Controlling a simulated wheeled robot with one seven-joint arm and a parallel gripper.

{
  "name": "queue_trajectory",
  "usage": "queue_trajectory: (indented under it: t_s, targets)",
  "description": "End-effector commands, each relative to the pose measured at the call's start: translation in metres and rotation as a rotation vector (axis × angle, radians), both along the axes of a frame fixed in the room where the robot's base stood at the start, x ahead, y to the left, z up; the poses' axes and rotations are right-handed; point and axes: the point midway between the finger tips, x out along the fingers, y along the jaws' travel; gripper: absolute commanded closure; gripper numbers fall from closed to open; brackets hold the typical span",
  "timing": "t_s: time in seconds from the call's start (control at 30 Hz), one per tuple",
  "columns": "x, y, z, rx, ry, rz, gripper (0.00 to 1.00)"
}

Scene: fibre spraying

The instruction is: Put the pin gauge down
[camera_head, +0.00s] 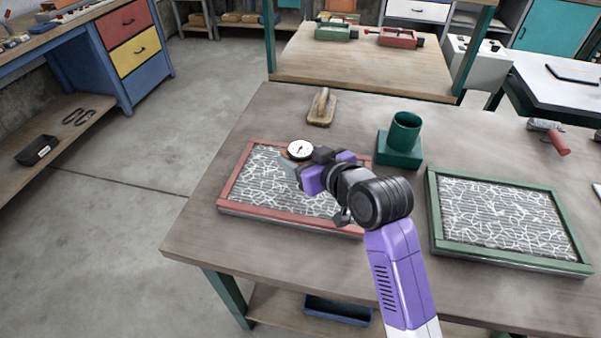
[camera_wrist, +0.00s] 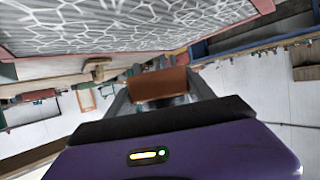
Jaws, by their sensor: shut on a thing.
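The pin gauge (camera_head: 300,149) has a round white dial with a dark needle and a reddish-brown body. My gripper (camera_head: 290,163) is shut on it and holds it over the far left part of the red-framed panel (camera_head: 268,214). In the wrist view the gauge's red-brown body (camera_wrist: 158,86) sits between the two grey fingers of my gripper (camera_wrist: 160,97). Its dial is not seen there. The panel's white fibre mesh (camera_wrist: 120,22) fills the top of the wrist view. Whether the gauge touches the panel, I cannot tell.
A green-framed panel (camera_head: 510,251) lies to the right. A green holder with a cup (camera_head: 402,148) and a wooden-handled float (camera_head: 321,108) stand behind the panels. A red-handled tool (camera_head: 557,140) lies far right. Bare bench top (camera_head: 260,112) shows beyond the red-framed panel.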

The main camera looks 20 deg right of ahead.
Motion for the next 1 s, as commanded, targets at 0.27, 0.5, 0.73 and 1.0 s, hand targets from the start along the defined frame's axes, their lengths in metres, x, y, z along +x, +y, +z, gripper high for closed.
queue_trajectory:
  t_s: [0.27, 0.5, 0.73, 1.0]
  targets:
    - [0.0, 0.0, -0.025, -0.001, 0.001, 0.0, 0.91]
    - [0.0, 0.0, -0.052, 0.0, -0.003, 0.0, 0.91]
    - [0.001, 0.0, -0.053, 0.0, -0.004, 0.0, 0.91]
    - [0.0, 0.0, -0.057, -0.001, -0.001, 0.0, 0.23]
